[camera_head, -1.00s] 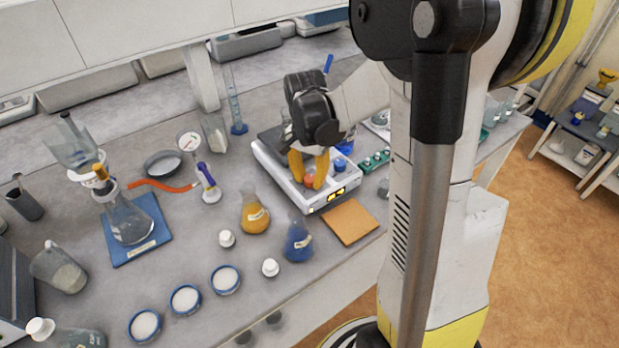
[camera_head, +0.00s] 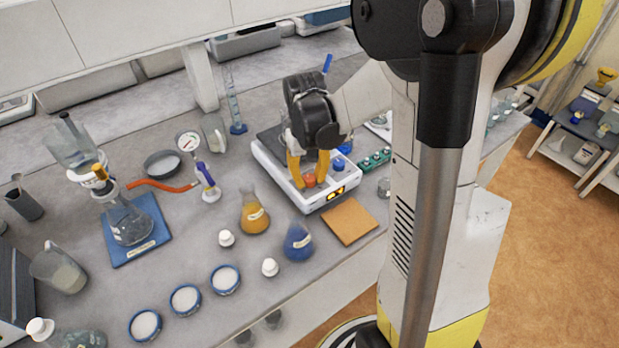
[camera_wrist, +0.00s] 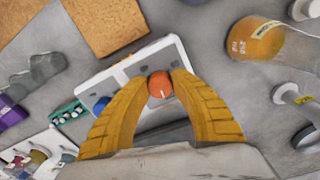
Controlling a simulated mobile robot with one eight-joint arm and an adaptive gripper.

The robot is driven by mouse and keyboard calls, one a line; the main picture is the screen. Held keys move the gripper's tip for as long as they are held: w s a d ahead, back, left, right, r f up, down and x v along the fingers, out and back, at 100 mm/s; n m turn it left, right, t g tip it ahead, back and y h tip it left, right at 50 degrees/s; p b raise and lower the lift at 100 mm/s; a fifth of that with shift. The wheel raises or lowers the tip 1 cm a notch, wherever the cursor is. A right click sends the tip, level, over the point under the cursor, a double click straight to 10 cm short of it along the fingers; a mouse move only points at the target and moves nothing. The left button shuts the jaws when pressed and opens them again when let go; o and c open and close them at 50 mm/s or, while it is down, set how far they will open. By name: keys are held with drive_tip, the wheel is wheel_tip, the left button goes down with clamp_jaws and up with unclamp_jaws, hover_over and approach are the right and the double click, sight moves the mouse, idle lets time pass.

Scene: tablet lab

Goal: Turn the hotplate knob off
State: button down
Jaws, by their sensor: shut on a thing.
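The hotplate (camera_head: 330,196) is a white box on the grey bench, with a lit yellow display on its front. Its orange-red knob (camera_head: 309,180) sits on the top near the front edge. My gripper (camera_head: 310,181) reaches down from above with its yellow fingers on either side of the knob. In the wrist view, the knob (camera_wrist: 160,85) shows between the fingertips of my gripper (camera_wrist: 162,82), with a pale mark line on it. The gripper is shut on the knob. A blue knob (camera_head: 338,165) sits to the right. The gripper hides part of the hotplate's top.
An orange flask (camera_head: 253,215) and a blue flask (camera_head: 298,241) stand close in front and left of the hotplate. A cork mat (camera_head: 350,221) lies at its front. A green rack (camera_head: 375,161) stands to its right.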

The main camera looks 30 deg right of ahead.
sight(307, 180)
drive_tip(key=shift+n, duration=0.6)
drive_tip(key=c, duration=1.1)
unclamp_jaws()
drive_tip(key=r, duration=1.2)
drive_tip(key=shift+a, duration=0.25)
drive_tip(key=shift+a, duration=0.1)
drive_tip(key=s+a+t, duration=0.2)
drive_tip(key=s+a, duration=0.1)
drive_tip(key=a, duration=0.1)
drive_tip(key=s+a+n+t+b, duration=0.1)
drive_tip(key=s+a+t, duration=0.1)
drive_tip(key=s+a, duration=0.2)
drive_tip(key=s+a+t, duration=0.3)
drive_tip(key=a, duration=0.1)
drive_tip(key=shift+s+a+f+n, duration=0.3)
drive_tip(key=shift+a, duration=0.05)
